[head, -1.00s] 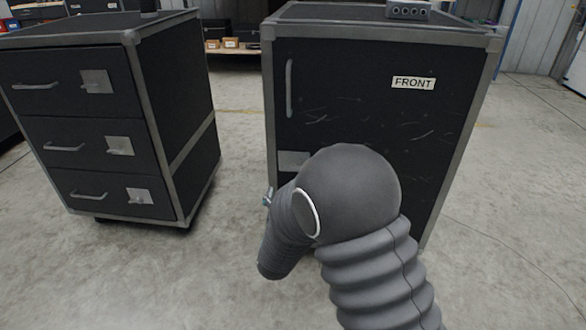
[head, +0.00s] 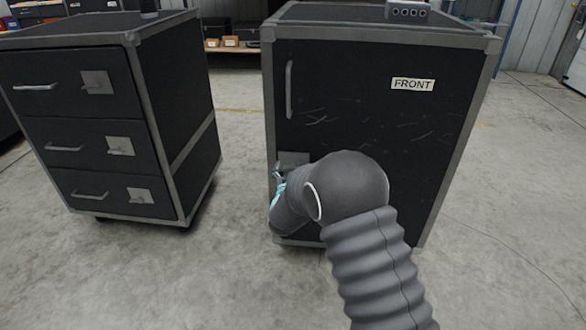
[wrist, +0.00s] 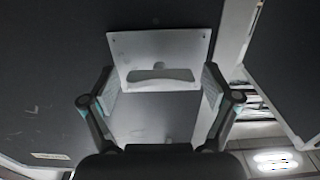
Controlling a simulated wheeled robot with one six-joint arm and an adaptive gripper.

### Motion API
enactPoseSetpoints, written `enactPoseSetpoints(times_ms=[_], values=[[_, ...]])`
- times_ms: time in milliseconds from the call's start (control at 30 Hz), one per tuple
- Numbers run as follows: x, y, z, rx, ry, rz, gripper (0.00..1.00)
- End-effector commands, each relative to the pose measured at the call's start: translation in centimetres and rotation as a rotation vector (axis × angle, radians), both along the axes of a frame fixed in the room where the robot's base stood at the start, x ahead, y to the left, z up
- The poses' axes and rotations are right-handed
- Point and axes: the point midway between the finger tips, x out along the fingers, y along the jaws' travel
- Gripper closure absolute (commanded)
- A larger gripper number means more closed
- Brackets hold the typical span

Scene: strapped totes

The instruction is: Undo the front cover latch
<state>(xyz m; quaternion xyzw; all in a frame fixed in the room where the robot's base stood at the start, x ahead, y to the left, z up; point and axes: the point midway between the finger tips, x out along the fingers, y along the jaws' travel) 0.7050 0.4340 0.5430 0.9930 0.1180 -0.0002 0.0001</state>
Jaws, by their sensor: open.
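The black case with the FRONT label (head: 412,84) stands at the centre right, its front cover (head: 345,100) shut. The front cover latch (head: 293,158) is a grey metal plate low on the cover's left side, partly hidden by my arm in the head view. In the wrist view the latch plate (wrist: 150,45) is at the top centre, with a pale curved piece across its lower part. My gripper (wrist: 158,92) is open, one finger on each side of the plate's lower part. I cannot tell whether it touches. In the head view my gripper (head: 277,180) is beside the latch, mostly hidden.
A vertical handle (head: 289,88) is on the cover above the latch. A second black case (head: 187,90) with several latched drawers stands to the left, with clear floor (head: 238,150) between. A grey box (head: 408,11) sits on the front case.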

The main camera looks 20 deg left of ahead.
Motion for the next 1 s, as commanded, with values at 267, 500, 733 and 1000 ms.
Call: enactPoseSetpoints(times_ms=[267,500,733,1000], values=[[-0.02,-0.01,0.00,0.000,0.000,0.000,0.43],[-0.01,-0.02,0.01,-0.001,0.000,0.000,0.73],[0.00,0.00,-0.03,-0.037,-0.010,-0.001,0.73],[0.01,0.05,-0.12,-0.193,-0.049,-0.001,0.73]])
